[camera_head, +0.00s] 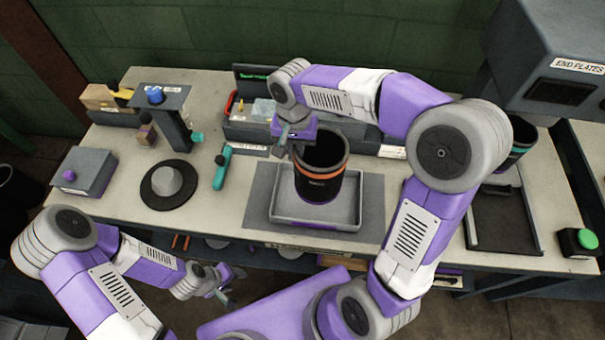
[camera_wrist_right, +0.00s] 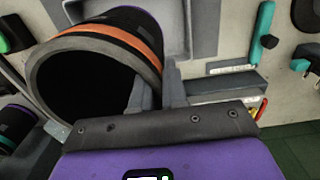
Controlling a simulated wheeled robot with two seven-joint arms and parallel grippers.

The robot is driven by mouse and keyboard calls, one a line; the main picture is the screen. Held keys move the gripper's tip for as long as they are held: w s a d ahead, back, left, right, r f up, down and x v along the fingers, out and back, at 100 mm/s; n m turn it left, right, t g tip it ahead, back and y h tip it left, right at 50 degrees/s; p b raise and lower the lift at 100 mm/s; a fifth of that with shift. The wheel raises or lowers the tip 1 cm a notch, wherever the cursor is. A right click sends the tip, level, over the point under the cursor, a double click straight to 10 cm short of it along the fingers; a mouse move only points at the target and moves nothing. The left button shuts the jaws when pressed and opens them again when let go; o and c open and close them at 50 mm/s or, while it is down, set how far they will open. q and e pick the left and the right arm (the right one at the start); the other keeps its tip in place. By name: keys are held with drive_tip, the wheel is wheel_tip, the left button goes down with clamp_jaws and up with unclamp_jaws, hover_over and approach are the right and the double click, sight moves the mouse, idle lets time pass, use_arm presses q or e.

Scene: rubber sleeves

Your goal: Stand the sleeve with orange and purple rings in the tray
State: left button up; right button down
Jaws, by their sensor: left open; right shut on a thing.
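The black sleeve (camera_head: 318,188) has an orange ring near its upper rim; a purple ring lower down shows in the wrist view, where the sleeve (camera_wrist_right: 84,40) has its open mouth towards the camera. In the head view it is upright, its lower end within the outline of the grey tray (camera_head: 285,222). I cannot tell whether it touches the tray floor. My right gripper (camera_head: 294,145) is shut on the sleeve's wall at the left of the rim; in the wrist view one finger (camera_wrist_right: 157,92) is inside the mouth, the other outside. My left gripper (camera_head: 222,286) is open and empty before the table.
Another dark sleeve with a green band (camera_head: 521,147) stands at the right, below the end-plates machine (camera_head: 553,70). A teal-handled tool (camera_head: 221,168), a black disc with a grey dome (camera_head: 169,184) and a grey box (camera_head: 85,172) lie left. Bins (camera_head: 250,130) stand behind.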

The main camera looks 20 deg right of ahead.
drive_tip(key=shift+s+f+b, duration=0.15)
drive_tip(key=shift+f+b, duration=0.6)
drive_tip(key=shift+f, duration=3.25)
drive_tip(key=shift+f, duration=0.15)
drive_tip(key=c, duration=1.1)
unclamp_jaws()
drive_tip(key=shift+c, duration=0.2)
wheel_tip(320, 180, up, 12)
drive_tip(key=p, duration=0.2)
drive_tip(key=shift+p, duration=0.3)
